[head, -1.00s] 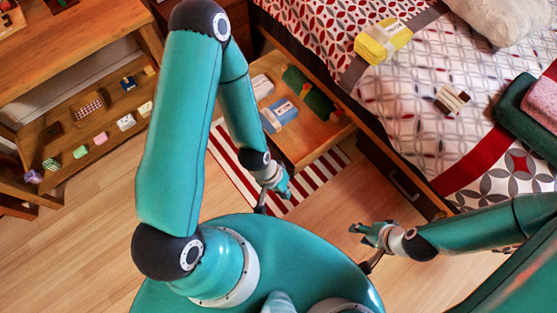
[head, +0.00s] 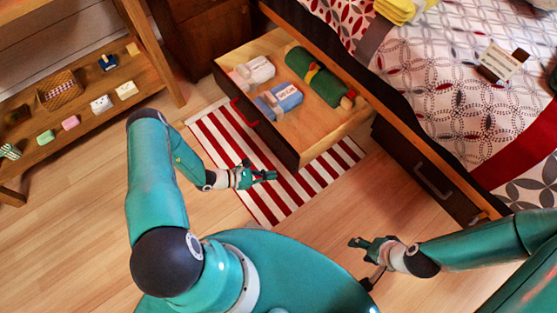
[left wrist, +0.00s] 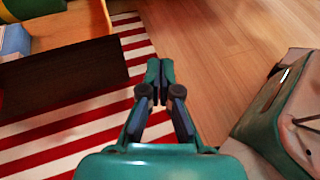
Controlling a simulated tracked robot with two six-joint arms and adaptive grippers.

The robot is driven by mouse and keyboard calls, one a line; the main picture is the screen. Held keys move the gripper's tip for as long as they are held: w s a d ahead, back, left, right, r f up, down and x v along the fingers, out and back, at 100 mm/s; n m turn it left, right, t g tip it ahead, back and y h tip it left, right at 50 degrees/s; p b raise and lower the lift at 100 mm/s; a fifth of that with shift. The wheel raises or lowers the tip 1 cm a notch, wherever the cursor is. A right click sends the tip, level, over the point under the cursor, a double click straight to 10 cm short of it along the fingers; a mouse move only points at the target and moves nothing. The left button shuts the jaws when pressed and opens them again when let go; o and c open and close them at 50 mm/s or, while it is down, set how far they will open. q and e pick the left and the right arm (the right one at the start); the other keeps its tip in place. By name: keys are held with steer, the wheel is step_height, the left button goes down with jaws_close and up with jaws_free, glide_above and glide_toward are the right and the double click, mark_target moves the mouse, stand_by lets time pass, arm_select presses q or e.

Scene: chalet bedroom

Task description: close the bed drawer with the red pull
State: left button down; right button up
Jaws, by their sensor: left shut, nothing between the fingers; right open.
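The bed drawer with the red pull stands open in the head view, its dark front panel (head: 255,120) pulled out from under the bed. In the left wrist view the drawer front (left wrist: 65,78) is at the upper left, beside the shut fingers (left wrist: 159,70). My right gripper (head: 356,242) is open and empty over the floor.
A second, closed bed drawer (head: 425,170) with a grey handle is to the right. A red-and-white striped rug (head: 215,145) lies under the open drawer. A wooden shelf (head: 80,115) with small items stands at the left. The wood floor between is clear.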

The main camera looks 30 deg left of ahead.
arm_select(q)
steer(key=w+a+f+n+t+y+b, duration=0.2)
steer(key=a+f+n+t+y, duration=0.25)
steer(key=a, duration=0.35)
steer(key=b, duration=0.4)
glide_toward(286, 147)
steer(key=shift+m+g+h, duration=0.25)
steer(key=shift+h, duration=0.2)
steer(key=x, duration=0.6)
steer(key=shift+w+a+f, duration=0.2)
steer(key=shift+a+f, duration=0.1)
steer(key=shift+f, duration=0.2)
steer(key=shift+w+d+r, duration=0.1)
steer(key=shift+w+d, duration=0.05)
steer(key=shift+w, duration=0.35)
arm_select(e)
step_height(286, 147, down, 8)
steer(key=shift+r, duration=0.15)
